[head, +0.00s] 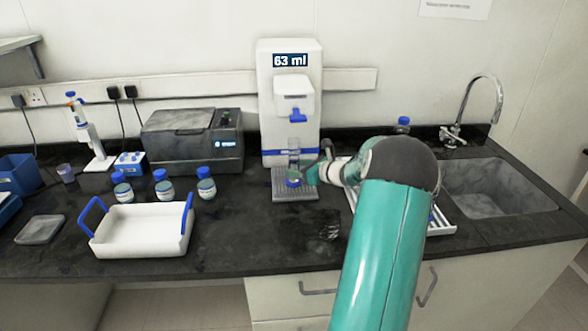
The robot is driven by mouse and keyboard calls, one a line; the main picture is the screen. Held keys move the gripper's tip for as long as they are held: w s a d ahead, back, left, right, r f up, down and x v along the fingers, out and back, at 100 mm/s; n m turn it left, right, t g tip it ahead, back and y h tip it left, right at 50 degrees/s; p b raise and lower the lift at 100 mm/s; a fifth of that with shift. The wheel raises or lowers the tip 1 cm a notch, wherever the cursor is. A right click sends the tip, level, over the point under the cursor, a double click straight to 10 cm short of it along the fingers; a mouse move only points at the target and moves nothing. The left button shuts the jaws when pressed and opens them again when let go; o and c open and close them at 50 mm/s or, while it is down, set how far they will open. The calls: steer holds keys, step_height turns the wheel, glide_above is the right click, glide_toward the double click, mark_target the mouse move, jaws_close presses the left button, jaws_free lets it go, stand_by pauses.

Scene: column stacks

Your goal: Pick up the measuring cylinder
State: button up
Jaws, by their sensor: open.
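The measuring cylinder (294,181) appears as a small, partly clear form with a blue lower part. It stands on the grey drip tray (295,197) under the spout of the white dispenser (290,135). The dispenser's display reads 63 ml. My gripper (308,176) is open, close to the right side of the cylinder. It partly covers that side, and I cannot tell whether the fingers touch it or reach around it. My teal forearm comes in from the lower right.
A white tray with blue handles (140,250) and several blue-capped bottles (163,188) stand left. A grey machine (192,143) is behind them. A white rack (443,229) lies partly behind my arm, beside the sink (488,203). The counter in front of the dispenser is mostly clear.

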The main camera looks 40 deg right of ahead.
mark_target(290, 165)
steer(key=x, duration=0.4)
steer(key=shift+w+d+f, duration=0.1)
steer(key=shift+w+d, duration=0.05)
steer(key=shift+w, duration=0.1)
jaws_close()
